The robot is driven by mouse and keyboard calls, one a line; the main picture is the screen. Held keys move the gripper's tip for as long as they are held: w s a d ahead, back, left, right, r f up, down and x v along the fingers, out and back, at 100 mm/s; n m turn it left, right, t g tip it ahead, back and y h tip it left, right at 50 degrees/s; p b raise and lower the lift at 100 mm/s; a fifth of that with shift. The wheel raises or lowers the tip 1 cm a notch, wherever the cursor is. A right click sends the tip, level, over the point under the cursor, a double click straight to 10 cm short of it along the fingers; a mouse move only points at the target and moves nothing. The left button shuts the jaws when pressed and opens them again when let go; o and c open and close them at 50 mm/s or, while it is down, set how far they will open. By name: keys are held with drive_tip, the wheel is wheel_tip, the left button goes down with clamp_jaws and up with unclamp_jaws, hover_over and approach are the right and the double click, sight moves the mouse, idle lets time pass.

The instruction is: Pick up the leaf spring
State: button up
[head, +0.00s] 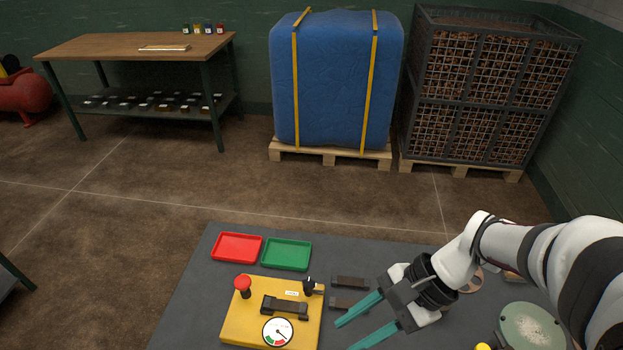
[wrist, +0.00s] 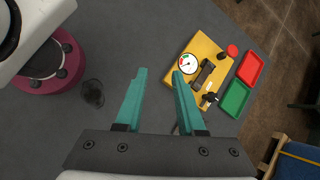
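No part is clearly recognisable as the leaf spring. Two flat dark bars, a far bar (head: 350,282) and a near bar (head: 345,303), lie on the grey table to the right of the yellow box (head: 232,327). A dark bar-shaped piece (head: 284,307) sits on the box; it also shows in the wrist view (wrist: 203,73). My gripper (head: 347,336) has its two teal fingers apart and is empty above the table, right of the box. The near bar is close beside the upper finger in the head view. In the wrist view, bare table shows between the fingertips (wrist: 160,73).
The box carries a gauge (head: 277,332), a red knob (head: 243,282) and a black lever (head: 309,286). A red tray (head: 237,247) and a green tray (head: 287,254) lie behind it. A pale-green disc (head: 530,328) is at right. A bulk bag (head: 335,80) stands beyond.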

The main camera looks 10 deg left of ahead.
sight(289, 306)
drive_tip(key=w+d+f+m+t+y, duration=0.2)
drive_tip(key=w+f+m+y, duration=0.4)
drive_tip(key=w+f, duration=0.4)
drive_tip(key=shift+m+h, duration=0.4)
drive_tip(key=shift+h, duration=0.2)
drive_tip(key=x, duration=0.5)
drive_tip(key=w+x, duration=0.1)
drive_tip(key=x, duration=0.9)
drive_tip(key=shift+w+a+r, duration=0.2)
drive_tip(key=shift+w+a, duration=0.05)
drive_tip(key=shift+a, duration=0.1)
clamp_jaws()
